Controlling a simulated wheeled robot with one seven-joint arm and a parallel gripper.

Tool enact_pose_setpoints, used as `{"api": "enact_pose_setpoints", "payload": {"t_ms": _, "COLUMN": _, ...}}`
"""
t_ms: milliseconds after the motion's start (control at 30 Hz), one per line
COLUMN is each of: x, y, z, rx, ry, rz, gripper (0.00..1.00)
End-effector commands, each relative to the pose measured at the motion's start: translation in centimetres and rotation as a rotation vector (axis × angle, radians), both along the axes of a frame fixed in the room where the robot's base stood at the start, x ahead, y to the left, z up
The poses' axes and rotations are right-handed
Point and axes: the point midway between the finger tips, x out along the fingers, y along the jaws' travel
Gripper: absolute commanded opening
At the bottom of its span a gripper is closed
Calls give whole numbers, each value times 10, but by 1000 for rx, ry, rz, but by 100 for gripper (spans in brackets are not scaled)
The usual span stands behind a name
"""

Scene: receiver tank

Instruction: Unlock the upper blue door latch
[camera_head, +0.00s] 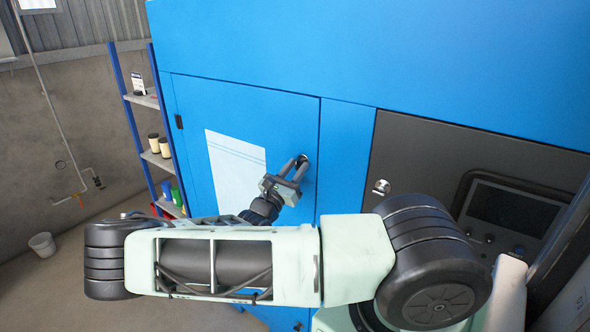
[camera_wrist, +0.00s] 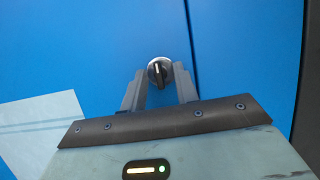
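The upper blue door (camera_head: 262,112) is closed in the large blue cabinet, with a white sheet on its face. Its round latch (camera_head: 304,160) sits near the door's right edge. In the wrist view the latch (camera_wrist: 159,71) is a dark knob with a raised bar standing nearly upright, just beyond the fingertips. My gripper (camera_head: 294,164) is at the latch in the head view. In the wrist view my gripper (camera_wrist: 160,82) is open, one finger to each side of the latch. Whether either finger touches the knob I cannot tell.
A dark panel with a silver knob (camera_head: 381,187) and a screen (camera_head: 513,208) is right of the door. A blue shelf rack (camera_head: 150,101) with cans and bottles stands at left.

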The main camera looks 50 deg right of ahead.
Motion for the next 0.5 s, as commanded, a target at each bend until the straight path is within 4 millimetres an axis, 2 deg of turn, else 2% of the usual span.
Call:
{"api": "enact_pose_setpoints", "payload": {"t_ms": 167, "x": 0, "y": 4, "z": -2, "rx": -1, "ry": -2, "rz": 2, "gripper": 30}}
{"api": "enact_pose_setpoints", "payload": {"t_ms": 267, "x": 0, "y": 13, "z": -8, "rx": -1, "ry": -1, "rz": 3, "gripper": 30}}
{"api": "enact_pose_setpoints", "payload": {"t_ms": 500, "x": -4, "y": 61, "z": -30, "rx": 1, "ry": -2, "rz": 5, "gripper": 30}}
